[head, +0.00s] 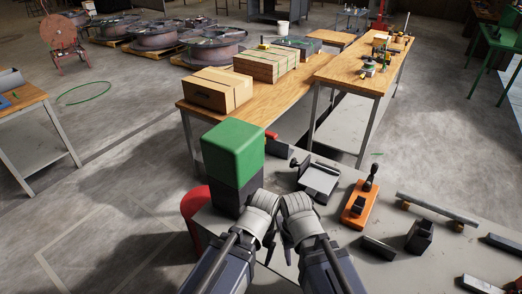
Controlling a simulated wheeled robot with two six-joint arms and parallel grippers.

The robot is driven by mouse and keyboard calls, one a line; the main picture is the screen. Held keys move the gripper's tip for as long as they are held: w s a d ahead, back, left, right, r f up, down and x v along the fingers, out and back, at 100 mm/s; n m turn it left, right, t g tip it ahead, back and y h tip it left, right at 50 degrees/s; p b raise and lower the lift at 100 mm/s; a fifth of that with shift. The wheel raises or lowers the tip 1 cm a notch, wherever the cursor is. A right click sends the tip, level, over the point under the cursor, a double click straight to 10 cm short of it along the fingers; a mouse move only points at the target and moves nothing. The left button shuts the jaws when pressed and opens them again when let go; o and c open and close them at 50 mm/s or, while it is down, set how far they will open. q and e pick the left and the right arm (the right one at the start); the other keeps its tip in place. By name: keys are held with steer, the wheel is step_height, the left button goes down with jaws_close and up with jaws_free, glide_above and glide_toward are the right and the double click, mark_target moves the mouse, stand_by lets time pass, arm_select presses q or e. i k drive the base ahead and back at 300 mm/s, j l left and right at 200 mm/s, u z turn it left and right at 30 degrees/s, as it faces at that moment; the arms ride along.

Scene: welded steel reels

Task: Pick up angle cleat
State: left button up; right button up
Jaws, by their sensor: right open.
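A dark grey steel piece with an upright part, which looks like the angle cleat (420,236), stands on the grey steel worktable (345,262) at the right. I cannot be sure of its exact shape. My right gripper (289,248) is open over the near left part of the table, well to the left of that piece and apart from it. I see nothing between its fingers. My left gripper (268,246) is close beside it; its dark fingers are small and partly hidden, and I cannot tell their opening.
A green-topped dark block (234,152) stands at the table's left corner. An orange fixture (360,205), a grey vise-like device (319,181), a long bar (437,209) and a dark block (378,247) lie on the table. Cardboard boxes (217,92) sit on a wooden bench behind.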

mark_target(278, 148)
steer(key=j+z, duration=0.15)
steer(key=j, duration=1.35)
steer(key=i+j+z, duration=0.1)
steer(key=j, duration=0.35)
steer(key=i+j, duration=0.2)
steer(key=j, duration=0.25)
steer(key=i+j+z, duration=0.15)
steer(key=j, duration=0.35)
steer(key=i+j, duration=0.1)
steer(key=j, duration=0.35)
steer(key=i+j+z, duration=0.3)
steer(key=i+j, duration=0.35)
steer(key=j, duration=0.15)
steer(key=i+j, duration=0.2)
steer(key=i, duration=0.2)
